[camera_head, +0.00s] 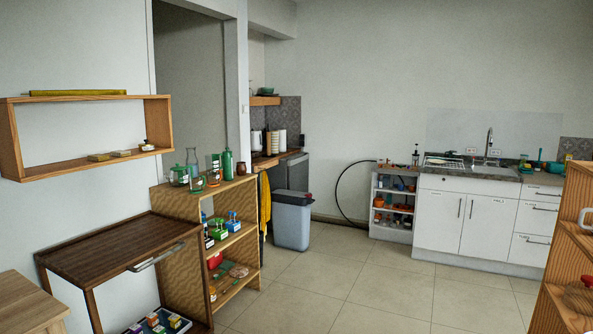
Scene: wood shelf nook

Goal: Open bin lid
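A light grey-blue bin (291,223) stands on the tiled floor near the middle of the view. Its darker grey lid (291,197) looks shut, and a small red thing (309,196) shows at the lid's right edge. The bin is some way off across the room. Neither of my grippers is in view.
A dark wooden table (118,243) is nearer on the left. A white sink cabinet (465,222) stands at the back right. The tiled floor (350,280) in the middle is clear.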

